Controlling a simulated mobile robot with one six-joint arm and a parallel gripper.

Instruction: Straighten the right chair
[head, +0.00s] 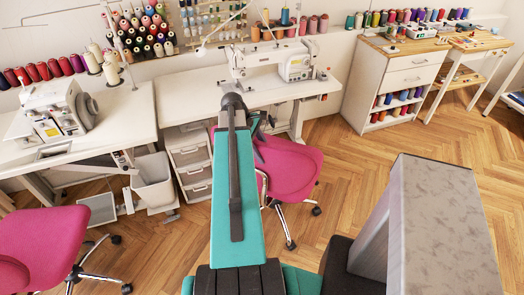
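The right chair (290,168) is pink with a metal wheeled base. It stands on the floor in front of the middle sewing table, partly hidden behind my teal arm. Its seat shows right of the arm, angled to the picture. Dark parts at the far end of my arm, which seem to be my gripper (261,124), show beside the chair's upper left edge. The arm hides most of them, so I cannot tell whether the fingers are open or touch the chair. A second pink chair (42,243) stands at the lower left.
The middle white table (215,101) carries a sewing machine (291,62). A left table (125,113) holds another machine (58,108). A white bin (153,181) and a drawer unit (189,160) stand left of my arm. A cabinet (390,78) stands at the back right. Wooden floor (345,150) is clear right of the chair.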

